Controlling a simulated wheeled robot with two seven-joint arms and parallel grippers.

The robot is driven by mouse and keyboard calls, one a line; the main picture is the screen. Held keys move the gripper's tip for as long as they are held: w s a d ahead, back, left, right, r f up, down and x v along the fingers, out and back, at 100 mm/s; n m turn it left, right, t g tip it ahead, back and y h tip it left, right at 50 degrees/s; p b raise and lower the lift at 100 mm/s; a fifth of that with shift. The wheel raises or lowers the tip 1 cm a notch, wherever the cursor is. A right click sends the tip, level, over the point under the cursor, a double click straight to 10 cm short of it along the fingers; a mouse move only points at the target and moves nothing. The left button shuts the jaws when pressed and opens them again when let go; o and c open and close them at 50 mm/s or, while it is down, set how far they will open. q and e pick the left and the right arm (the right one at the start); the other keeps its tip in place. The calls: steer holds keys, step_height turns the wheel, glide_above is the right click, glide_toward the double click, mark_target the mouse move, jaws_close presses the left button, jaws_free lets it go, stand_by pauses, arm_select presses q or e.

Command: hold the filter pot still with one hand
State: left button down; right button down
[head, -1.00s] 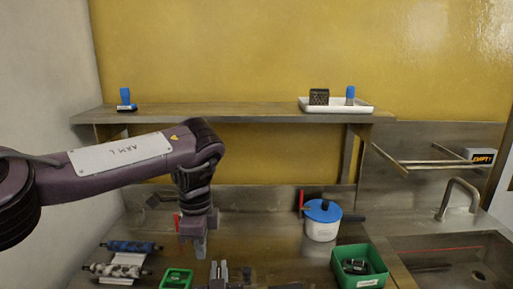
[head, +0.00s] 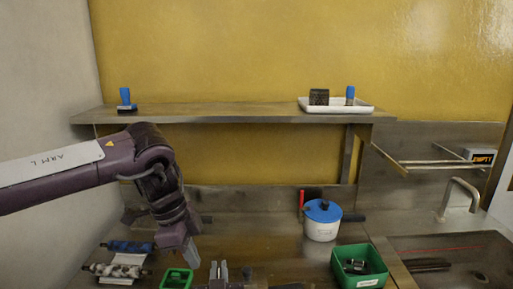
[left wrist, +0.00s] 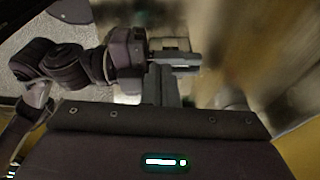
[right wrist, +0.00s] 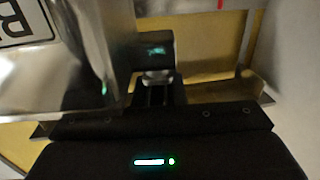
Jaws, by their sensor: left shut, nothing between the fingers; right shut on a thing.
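A white pot (head: 321,231) with a blue lid and a dark side handle stands upright on the counter at right of centre in the head view. It is the only pot I can make out, and neither gripper touches it. My left gripper (head: 191,254) is shut and empty, low over the counter left of the pot; its fingers also show in the left wrist view (left wrist: 167,85). My right gripper (head: 219,270) is at the bottom edge of the head view, fingers up. In the right wrist view it is shut on a small metallic piece (right wrist: 157,78), too blurred to name.
A green bin (head: 345,270) with dark items stands in front of the pot. A smaller green tray (head: 176,279) and two rollers (head: 130,246) lie at the left. A shelf (head: 230,113) spans the back; a sink (head: 455,265) is at the right.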

arm_select(q)
steer(key=a+x, duration=0.1)
steer(key=x, duration=0.5)
steer(key=shift+a+f, duration=0.25)
steer(key=shift+f, duration=0.1)
steer(key=shift+w+d, duration=0.25)
steer(key=shift+d, duration=0.25)
stand_by(0.6)
steer(key=shift+w, duration=0.25)
stand_by(0.5)
steer(key=shift+w, duration=0.95)
steer(key=shift+w, duration=0.25)
